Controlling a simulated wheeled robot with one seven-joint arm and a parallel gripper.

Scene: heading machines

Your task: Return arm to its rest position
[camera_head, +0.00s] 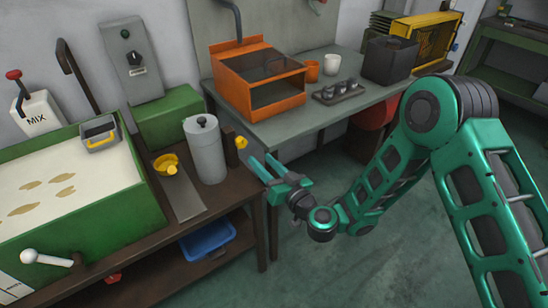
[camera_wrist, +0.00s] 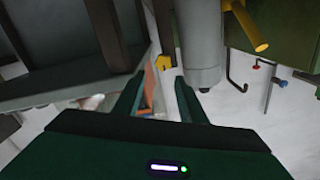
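My gripper (camera_head: 262,162) is at the end of my green arm, which reaches in from the right in the head view. It points left, just right of the brown bench, above the floor. In the wrist view its two fingers (camera_wrist: 156,88) stand apart. Nothing is seen held between them. A grey cylinder (camera_head: 206,150) stands upright on the bench to the left of the fingertips. In the wrist view the cylinder (camera_wrist: 200,45) looms close beyond the right finger; I cannot tell the exact gap.
A yellow-ended part (camera_head: 241,142) is beside the cylinder, close to my fingertips. The grey table (camera_head: 300,128) behind bears an orange box (camera_head: 258,82) and a dark tray (camera_head: 338,94). A blue bin (camera_head: 207,241) sits on the lower shelf. Floor (camera_head: 365,270) is clear below my arm.

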